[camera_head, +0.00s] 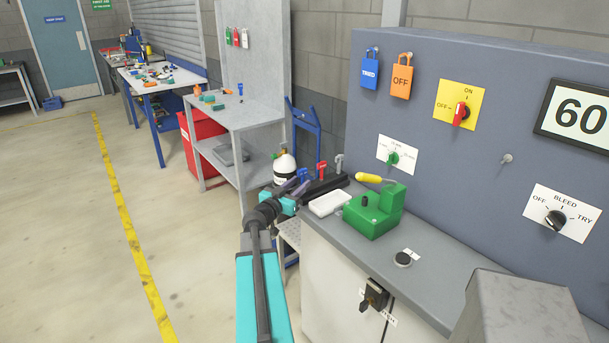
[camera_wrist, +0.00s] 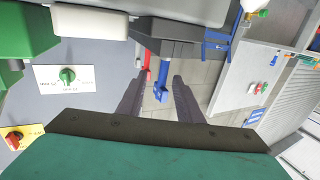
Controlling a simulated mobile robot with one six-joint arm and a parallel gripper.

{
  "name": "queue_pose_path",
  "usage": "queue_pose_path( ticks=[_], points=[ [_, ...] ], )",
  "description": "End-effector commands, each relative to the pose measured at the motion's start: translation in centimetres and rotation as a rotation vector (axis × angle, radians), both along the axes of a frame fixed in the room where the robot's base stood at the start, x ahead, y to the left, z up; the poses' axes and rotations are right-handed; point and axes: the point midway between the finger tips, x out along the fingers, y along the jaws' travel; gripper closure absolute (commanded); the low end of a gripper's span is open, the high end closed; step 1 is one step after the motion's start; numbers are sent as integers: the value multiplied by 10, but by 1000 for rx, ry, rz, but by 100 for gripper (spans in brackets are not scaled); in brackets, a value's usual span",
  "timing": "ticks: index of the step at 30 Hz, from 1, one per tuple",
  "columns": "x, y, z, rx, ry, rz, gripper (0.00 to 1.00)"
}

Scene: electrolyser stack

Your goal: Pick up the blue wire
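A blue upright piece (camera_head: 304,174), which I take for the blue wire, stands at the left end of a black holder (camera_head: 325,186). It also shows in the wrist view (camera_wrist: 163,76), where the picture is upside down. My gripper (camera_head: 294,186) is open and empty, close to the left end of the holder. In the wrist view the blue piece appears in the gap between my two fingers (camera_wrist: 157,82), nearer the right one. I cannot tell whether it is between the fingertips or beyond them. No finger visibly grips it.
A red piece (camera_head: 321,170) and a grey one (camera_head: 339,162) stand beside the blue one. A white box (camera_head: 329,203) and a green block with a yellow handle (camera_head: 374,210) sit on the grey bench. A panel with switches (camera_head: 450,160) rises behind. Open floor lies left.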

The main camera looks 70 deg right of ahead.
Motion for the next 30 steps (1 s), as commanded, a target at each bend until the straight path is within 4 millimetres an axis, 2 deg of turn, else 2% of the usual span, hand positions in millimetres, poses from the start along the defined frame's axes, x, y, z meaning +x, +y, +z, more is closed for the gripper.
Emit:
queue_pose_path(
  ticks=[6,23,30],
  points=[
    [-3,-21,0,1,-1,0,67],
    [-4,-27,0,0,0,0,67],
    [-6,-43,1,0,1,-1,67]
  ],
)
